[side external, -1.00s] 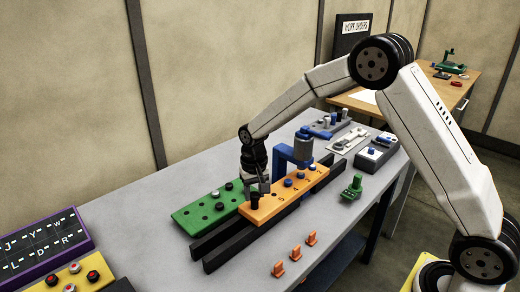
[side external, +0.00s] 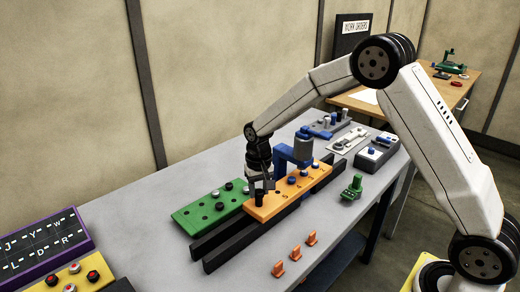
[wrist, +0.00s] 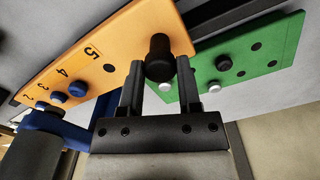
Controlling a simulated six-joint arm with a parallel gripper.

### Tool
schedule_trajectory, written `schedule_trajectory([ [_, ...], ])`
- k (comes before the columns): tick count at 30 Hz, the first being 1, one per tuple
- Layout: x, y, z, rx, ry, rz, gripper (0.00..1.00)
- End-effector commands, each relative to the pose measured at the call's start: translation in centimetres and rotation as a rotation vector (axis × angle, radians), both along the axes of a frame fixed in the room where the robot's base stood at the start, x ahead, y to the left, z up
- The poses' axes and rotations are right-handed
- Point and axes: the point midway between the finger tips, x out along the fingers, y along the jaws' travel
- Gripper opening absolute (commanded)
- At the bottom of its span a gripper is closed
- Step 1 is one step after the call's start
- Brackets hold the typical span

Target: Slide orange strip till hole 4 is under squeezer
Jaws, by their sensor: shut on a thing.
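The orange strip (side external: 272,205) lies along the dark rails, with numbers and holes along it. My gripper (side external: 262,186) is shut on the black knob (wrist: 159,60) at the strip's near left end. The blue squeezer (side external: 283,160) with its grey cylinder (side external: 303,149) stands over the strip's far part. In the wrist view the squeezer's grey cylinder (wrist: 35,155) is at lower left, near numbers 2 and 3. Blue pegs (wrist: 77,88) sit by the lower numbers, including 4; hole 5 (wrist: 108,68) looks empty. The exact hole under the squeezer is hidden.
A green board (side external: 205,210) with black and white pegs lies beside the strip. Dark rails (side external: 228,250) run on past its near end. Orange clips (side external: 295,255) and a green part (side external: 353,187) stand on the front side. Grey fixtures (side external: 347,140) stand farther back.

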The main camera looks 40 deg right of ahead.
Motion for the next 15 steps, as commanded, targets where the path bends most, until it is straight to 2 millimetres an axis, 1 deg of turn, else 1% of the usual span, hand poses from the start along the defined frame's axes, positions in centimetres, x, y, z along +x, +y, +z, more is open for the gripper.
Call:
schedule_trajectory([
  [1,0.1,-1.1,0.1,-0.002,-0.002,-0.004,0.00],
  [3,0.1,-2.4,0.1,-0.002,-0.002,-0.005,0.00],
  [7,0.1,-4.2,0.1,-0.002,-0.003,-0.004,0.00],
  [10,0.1,-4.8,0.1,-0.002,-0.004,-0.002,0.00],
  [15,0.1,-4.8,0.1,-0.002,-0.004,0.000,0.00],
])
